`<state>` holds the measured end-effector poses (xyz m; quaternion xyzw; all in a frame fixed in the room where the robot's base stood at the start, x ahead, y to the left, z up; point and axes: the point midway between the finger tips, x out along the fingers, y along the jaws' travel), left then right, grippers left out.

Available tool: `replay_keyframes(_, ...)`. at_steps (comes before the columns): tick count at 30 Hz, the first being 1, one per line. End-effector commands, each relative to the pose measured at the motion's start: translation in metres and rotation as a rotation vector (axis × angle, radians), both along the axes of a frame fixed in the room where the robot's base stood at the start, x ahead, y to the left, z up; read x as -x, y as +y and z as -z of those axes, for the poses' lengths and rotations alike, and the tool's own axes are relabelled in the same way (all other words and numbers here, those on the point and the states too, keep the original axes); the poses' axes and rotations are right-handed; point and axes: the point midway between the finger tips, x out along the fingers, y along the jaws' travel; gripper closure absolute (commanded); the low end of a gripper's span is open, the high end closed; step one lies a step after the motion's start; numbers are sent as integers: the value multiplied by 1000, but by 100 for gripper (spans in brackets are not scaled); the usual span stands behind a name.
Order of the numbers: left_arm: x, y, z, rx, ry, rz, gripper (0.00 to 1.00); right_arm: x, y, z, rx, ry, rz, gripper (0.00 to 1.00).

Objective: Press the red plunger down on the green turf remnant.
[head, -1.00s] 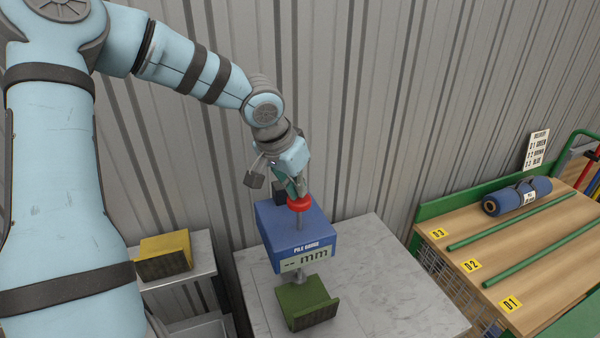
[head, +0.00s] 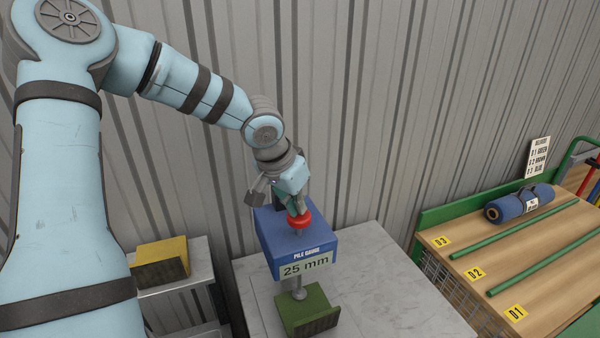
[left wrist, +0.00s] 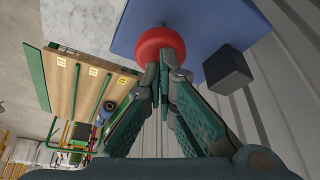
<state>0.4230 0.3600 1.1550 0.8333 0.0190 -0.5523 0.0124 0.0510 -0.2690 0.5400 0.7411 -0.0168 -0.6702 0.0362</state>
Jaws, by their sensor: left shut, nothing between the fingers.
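The blue pile gauge (head: 284,246) stands on a pale marble-topped table, and its display (head: 306,266) reads 25 mm. Its red plunger (head: 299,219) sits low, close to the gauge's top. The green turf remnant (head: 308,312) lies on the table under the gauge, with the gauge's foot (head: 298,293) down on it. My left gripper (head: 297,208) is shut and empty, its fingertips against the red plunger from above. In the left wrist view the shut fingertips (left wrist: 165,72) meet the edge of the red plunger (left wrist: 160,46). My right gripper is not in view.
A yellow turf piece (head: 160,262) lies on a side shelf at left. At right a wooden rack (head: 500,262) with green rods and labels D1, D2, D3 holds a blue roll (head: 520,204). A delivery sign (head: 538,156) stands behind. The marble top (head: 385,290) right of the gauge is clear.

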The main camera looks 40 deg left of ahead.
Motion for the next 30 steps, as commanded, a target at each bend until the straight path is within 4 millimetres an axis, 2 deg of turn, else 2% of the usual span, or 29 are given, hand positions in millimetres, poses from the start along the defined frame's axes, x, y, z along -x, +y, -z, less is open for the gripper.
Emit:
replay_keyframes(11,0,0,-3,1,1,0,100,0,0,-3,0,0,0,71)
replay_keyframes(23,0,0,-70,0,1,1,100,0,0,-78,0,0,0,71)
replay_keyframes(28,0,0,-98,0,-1,0,100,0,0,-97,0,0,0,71)
replay_keyframes(30,-1,1,-106,-3,-4,-2,100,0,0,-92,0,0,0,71)
